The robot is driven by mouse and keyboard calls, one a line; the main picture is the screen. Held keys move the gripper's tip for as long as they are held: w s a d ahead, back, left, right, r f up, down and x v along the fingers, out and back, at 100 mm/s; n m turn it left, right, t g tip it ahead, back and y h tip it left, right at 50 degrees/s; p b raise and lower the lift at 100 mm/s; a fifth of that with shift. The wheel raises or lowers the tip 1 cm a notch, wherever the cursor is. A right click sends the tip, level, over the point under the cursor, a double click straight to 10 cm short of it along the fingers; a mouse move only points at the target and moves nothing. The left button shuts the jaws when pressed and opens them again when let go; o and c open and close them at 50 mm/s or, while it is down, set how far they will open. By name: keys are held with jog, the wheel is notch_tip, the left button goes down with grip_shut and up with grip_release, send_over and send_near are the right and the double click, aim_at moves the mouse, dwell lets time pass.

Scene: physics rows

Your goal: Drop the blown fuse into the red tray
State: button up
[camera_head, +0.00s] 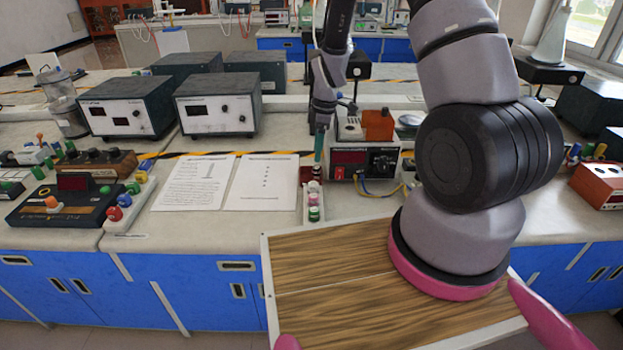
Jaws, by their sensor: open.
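My arm rises on the right of the head view and bends down to my gripper (320,128) above the middle of the bench. I cannot make out the blown fuse. An orange-red box-like object (378,125) sits behind the power supply's top; I cannot tell whether it is the red tray.
A strip of coloured terminals (314,205) stands just below my gripper. Two printed sheets (195,183) lie to the left, with grey meters (217,104) behind them. A dark control box (65,205) is at far left. A red-sided box (600,185) is at far right.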

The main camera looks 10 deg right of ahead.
jog(key=s+d+r+m+t, duration=0.1)
jog(key=s+r+m, duration=0.15)
jog(key=r, duration=0.75)
jog(key=s+d+r+m+t, duration=0.1)
jog(key=s+r+m, duration=0.15)
jog(key=r, duration=0.65)
jog(key=s+d+r+m+t, duration=0.15)
jog(key=r+m, duration=0.25)
jog(key=r, duration=0.6)
jog(key=s+d+r+m+t, duration=0.1)
jog(key=s+r+m, duration=0.4)
jog(key=s, duration=0.3)
jog(key=s+d+r+m+t, duration=0.1)
jog(key=s+r+m+t, duration=0.1)
jog(key=s+r+m, duration=0.4)
jog(key=s, duration=0.2)
jog(key=shift+s+y, duration=0.3)
jog(key=shift+s, duration=0.05)
